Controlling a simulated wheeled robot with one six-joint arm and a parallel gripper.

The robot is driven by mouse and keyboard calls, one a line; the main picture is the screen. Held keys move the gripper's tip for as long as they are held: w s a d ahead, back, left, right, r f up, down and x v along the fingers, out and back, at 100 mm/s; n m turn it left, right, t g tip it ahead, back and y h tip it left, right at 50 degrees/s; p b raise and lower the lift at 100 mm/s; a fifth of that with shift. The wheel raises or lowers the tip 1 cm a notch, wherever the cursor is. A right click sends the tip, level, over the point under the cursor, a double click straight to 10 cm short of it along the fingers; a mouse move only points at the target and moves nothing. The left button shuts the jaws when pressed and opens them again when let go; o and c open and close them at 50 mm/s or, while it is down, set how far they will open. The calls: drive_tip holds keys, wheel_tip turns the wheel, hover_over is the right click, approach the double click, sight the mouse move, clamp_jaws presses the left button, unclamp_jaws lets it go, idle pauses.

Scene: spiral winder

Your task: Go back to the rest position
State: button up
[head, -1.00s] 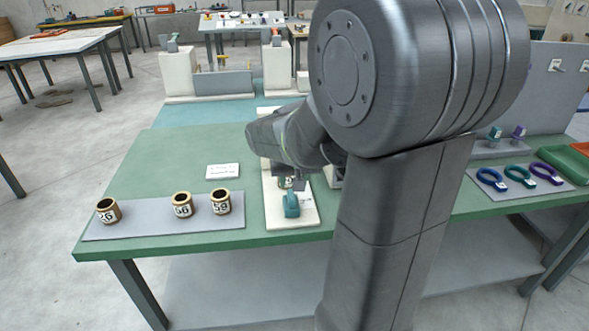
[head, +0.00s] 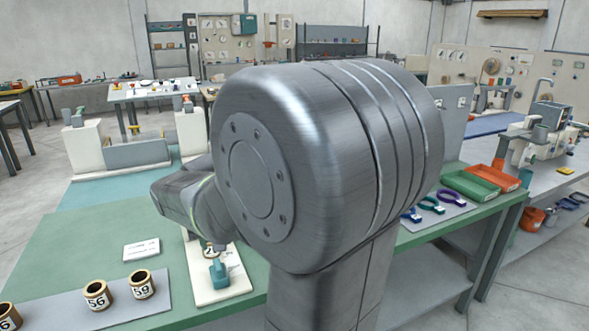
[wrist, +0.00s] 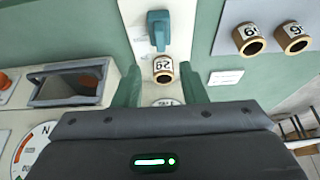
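My gripper (wrist: 160,72) is open in the wrist view, its two green fingers apart. A tan spool (wrist: 163,70) with a black number stands on a cream base (wrist: 138,15), between or just beyond the fingertips; I see no finger touching it. A teal clamp (wrist: 158,28) sits on the same base. In the head view my grey arm covers much of the middle and hides the gripper. The cream base (head: 233,291), the teal clamp (head: 219,273) and part of the spool (head: 211,250) show left of my arm.
Spools 56 (head: 97,295) and 59 (head: 141,284) stand on a grey mat (head: 115,318), with another cut off at the left edge. A white card (head: 141,250) lies behind. A green tray (head: 469,186) and coloured rings (head: 432,204) are on the right. A dial (wrist: 35,150) shows bottom left.

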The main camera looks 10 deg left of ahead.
sight(218, 265)
drive_tip(key=x, duration=1.3)
drive_tip(key=shift+w+f, duration=0.1)
drive_tip(key=shift+f, duration=0.1)
drive_tip(key=shift+w+a, duration=0.15)
drive_tip(key=shift+w, duration=0.1)
drive_tip(key=shift+f, duration=0.1)
